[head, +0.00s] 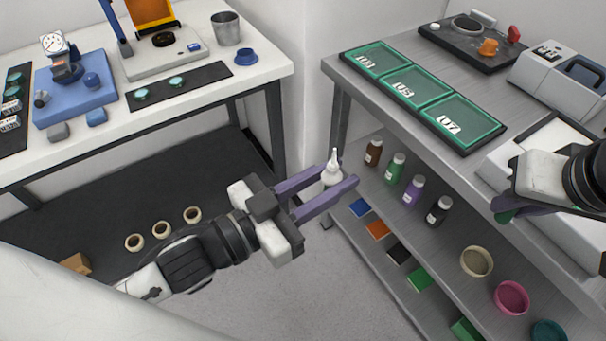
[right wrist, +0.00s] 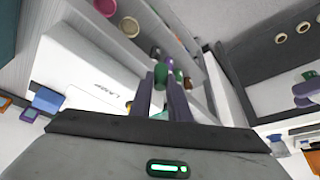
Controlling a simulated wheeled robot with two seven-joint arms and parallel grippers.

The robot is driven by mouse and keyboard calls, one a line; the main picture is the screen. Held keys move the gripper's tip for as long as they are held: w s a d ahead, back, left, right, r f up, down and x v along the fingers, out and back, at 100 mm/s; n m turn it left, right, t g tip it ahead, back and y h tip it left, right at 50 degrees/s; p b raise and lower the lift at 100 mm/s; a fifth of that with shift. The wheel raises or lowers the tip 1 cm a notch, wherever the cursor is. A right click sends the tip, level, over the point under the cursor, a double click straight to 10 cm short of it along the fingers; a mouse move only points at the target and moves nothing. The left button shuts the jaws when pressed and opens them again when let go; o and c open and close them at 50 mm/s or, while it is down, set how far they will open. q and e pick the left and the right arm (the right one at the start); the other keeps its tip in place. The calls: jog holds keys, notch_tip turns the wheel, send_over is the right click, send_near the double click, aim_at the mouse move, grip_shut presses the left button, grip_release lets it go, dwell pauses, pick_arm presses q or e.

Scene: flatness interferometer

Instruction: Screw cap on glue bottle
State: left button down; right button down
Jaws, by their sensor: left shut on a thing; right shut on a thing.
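The white glue bottle (head: 332,173) stands upright with its pointed nozzle bare, between the purple fingers of my left gripper (head: 341,181). That gripper is shut on it, in front of the right bench's lower shelves. My right gripper (head: 503,210) is at the right edge of the head view, well apart from the bottle, its fingers partly hidden by its own body. It is shut on a small dark green piece, which looks like the cap (right wrist: 161,76). In the right wrist view the piece sits between the fingertips (right wrist: 161,88).
Brown, green, purple and black bottles (head: 413,190) stand on the right bench's shelf. Green trays (head: 421,87) lie on its top. A left bench (head: 215,85) carries a blue gauge stand (head: 75,95) and a metal cup (head: 226,28). The floor between the benches is clear.

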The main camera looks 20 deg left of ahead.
dwell(0.3)
jog(key=w+a+r+n, duration=0.1)
jog(key=a+r, duration=0.2)
jog(key=a, duration=0.4)
jog(key=w+a+r, duration=0.1)
jog(key=a+r, duration=0.3)
jog(key=a, duration=0.2)
notch_tip(320, 180, up, 6)
jog(key=n+y, duration=0.1)
send_over(340, 174)
jog(key=shift+w+a+f, duration=0.1)
jog(key=shift+f, duration=0.05)
jog(key=shift+f, duration=0.1)
jog(key=shift+f, duration=1.95)
jog(key=shift+f, duration=0.85)
